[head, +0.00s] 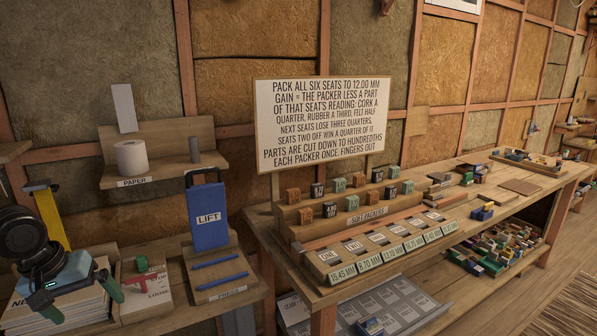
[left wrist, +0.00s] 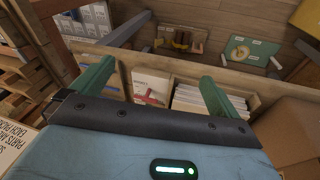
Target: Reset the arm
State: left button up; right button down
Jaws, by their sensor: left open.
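My left gripper (head: 82,303) is at the lower left of the head view, with a teal body and two green fingers. The fingers are spread apart with nothing held between them. My right gripper is in neither view.
A workbench with a stepped packer rack (head: 330,222) stands at the centre, under a sign board (head: 322,122). A blue LIFT panel (head: 208,217) and a shelf with a paper roll (head: 132,157) are closer to my left gripper. A cardboard box (left wrist: 290,130) is at the wrist view's right.

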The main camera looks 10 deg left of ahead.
pick_arm(q)
jog(key=s+d+f+m+t, duration=0.1)
jog(key=s+f, duration=0.3)
jog(key=f, duration=0.5)
jog(key=s+d+f+m, duration=0.1)
jog(key=s+f, duration=0.3)
jog(key=f, duration=0.6)
jog(key=s+d+f+m+t, duration=0.1)
jog(key=s+f, duration=0.3)
jog(key=f, duration=0.5)
jog(key=s+d+f+m+t, duration=0.1)
jog(key=s+d+f, duration=0.1)
jog(key=d, duration=0.6)
jog(key=s+d+f+m+t, duration=0.1)
jog(key=s+d+f+m, duration=0.1)
jog(key=s+d, duration=0.3)
jog(key=s+d+f+m+t+h, duration=0.1)
jog(key=s+d+f+m+t, duration=0.1)
jog(key=d, duration=1)
jog(key=shift+s+d+f+p, duration=0.3)
jog(key=shift+s+d+f, duration=0.15)
jog(key=shift+s, duration=0.6)
